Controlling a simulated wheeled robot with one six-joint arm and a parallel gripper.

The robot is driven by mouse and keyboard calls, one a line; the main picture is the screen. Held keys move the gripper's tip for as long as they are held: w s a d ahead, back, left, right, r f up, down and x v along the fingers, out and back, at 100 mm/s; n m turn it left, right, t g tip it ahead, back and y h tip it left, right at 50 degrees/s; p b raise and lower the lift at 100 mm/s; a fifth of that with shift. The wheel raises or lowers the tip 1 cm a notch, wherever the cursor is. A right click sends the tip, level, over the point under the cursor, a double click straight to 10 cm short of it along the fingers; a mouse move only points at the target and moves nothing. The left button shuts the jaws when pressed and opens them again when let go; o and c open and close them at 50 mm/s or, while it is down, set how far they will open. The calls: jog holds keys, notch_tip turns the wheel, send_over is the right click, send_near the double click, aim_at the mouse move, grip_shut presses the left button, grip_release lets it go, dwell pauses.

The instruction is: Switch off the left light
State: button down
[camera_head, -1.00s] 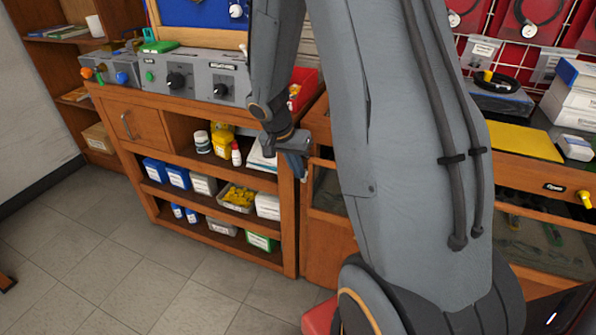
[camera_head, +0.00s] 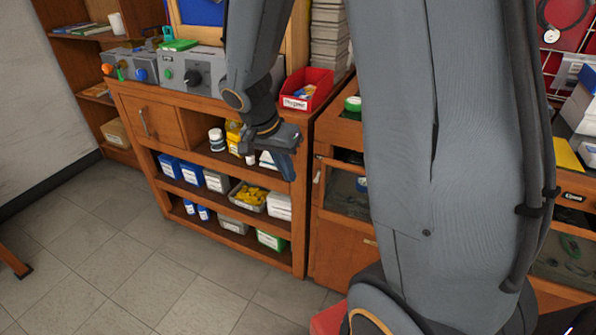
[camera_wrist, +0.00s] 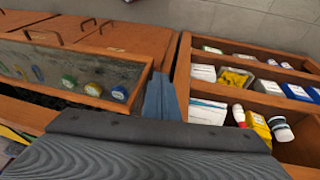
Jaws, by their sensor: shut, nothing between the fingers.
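No light can be told for sure in these views. Grey control boxes stand on the wooden cabinet top at the upper left of the head view. One box (camera_head: 140,59) has an orange and a blue knob. The box beside it (camera_head: 207,64) has a black rotary knob (camera_head: 192,78) and a green button. My arm covers the right part of this row. My gripper (camera_head: 287,166) is shut and empty, in front of the cabinet's shelves, lower than the boxes and to their right. In the wrist view its closed fingers (camera_wrist: 161,99) point toward the cabinet fronts.
The wooden cabinet (camera_head: 298,225) holds several bottles and small boxes. A red bin (camera_head: 306,90) sits on its top, right of my forearm. A glass-fronted drawer (camera_wrist: 75,70) lies left of the fingers in the wrist view. Tiled floor (camera_head: 130,265) is clear at the front left.

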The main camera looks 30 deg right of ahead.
jog(key=shift+s+a+r, duration=0.3)
jog(key=shift+a+r, duration=0.2)
jog(key=shift+a, duration=0.2)
jog(key=s+a+r+n+y+p, duration=0.2)
jog(key=s+r+n, duration=0.1)
jog(key=s+n, duration=0.2)
jog(key=s+a+r+n+y+p, duration=0.1)
jog(key=s+a+r+n+p, duration=0.1)
jog(key=s+n, duration=0.3)
jog(key=s+r+p, duration=0.1)
jog(key=s, duration=0.3)
jog(key=shift+s+a+n+g+y, duration=0.15)
jog(key=shift+a+n+g+y, duration=0.15)
jog(key=shift+a+n+y, duration=0.1)
jog(key=shift+d, duration=0.15)
